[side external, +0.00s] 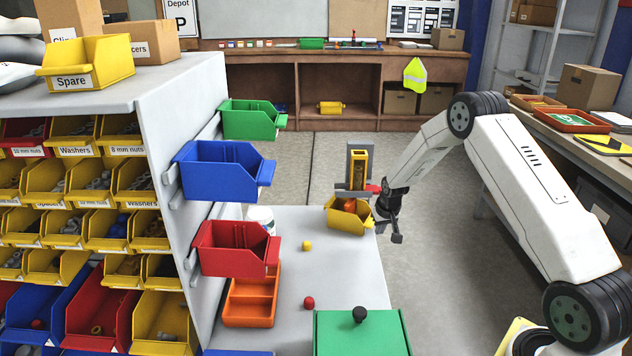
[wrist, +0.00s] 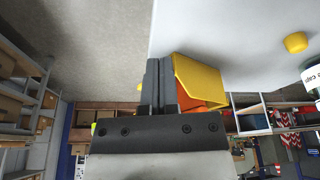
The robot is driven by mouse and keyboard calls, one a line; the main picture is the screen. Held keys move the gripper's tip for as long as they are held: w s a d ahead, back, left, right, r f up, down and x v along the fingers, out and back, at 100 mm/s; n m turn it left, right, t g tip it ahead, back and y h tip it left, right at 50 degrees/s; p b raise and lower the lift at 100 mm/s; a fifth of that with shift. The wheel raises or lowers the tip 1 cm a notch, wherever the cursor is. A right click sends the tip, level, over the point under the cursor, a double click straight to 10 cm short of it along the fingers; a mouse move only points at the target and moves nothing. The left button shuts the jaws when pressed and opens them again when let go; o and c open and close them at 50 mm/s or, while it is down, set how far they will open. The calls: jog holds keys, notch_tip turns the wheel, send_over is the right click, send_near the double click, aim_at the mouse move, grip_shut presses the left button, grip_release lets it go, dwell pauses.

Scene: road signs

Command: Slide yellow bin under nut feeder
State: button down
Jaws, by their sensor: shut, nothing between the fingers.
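The nut feeder (side external: 358,168), a grey upright with a yellow column, stands at the far right of the grey tabletop in the side view. The yellow bin (side external: 346,220) sits at its foot, near the tabletop's right edge, with something orange showing at its opening. In the wrist view the bin (wrist: 200,80) is close beside my fingers. My gripper (side external: 388,208) is just right of the bin in the side view. Its fingers (wrist: 159,82) are shut and empty; I cannot tell whether they touch the bin. The feeder is not clear in the wrist view.
A yellow piece (side external: 307,246) and a red piece (side external: 308,303) lie on the tabletop (side external: 345,275). An orange tray (side external: 251,298) and a green box (side external: 362,332) are nearer. A rack with green, blue and red bins (side external: 238,248) borders the left. The middle is mostly clear.

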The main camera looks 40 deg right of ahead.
jog(key=shift+v, duration=2.75)
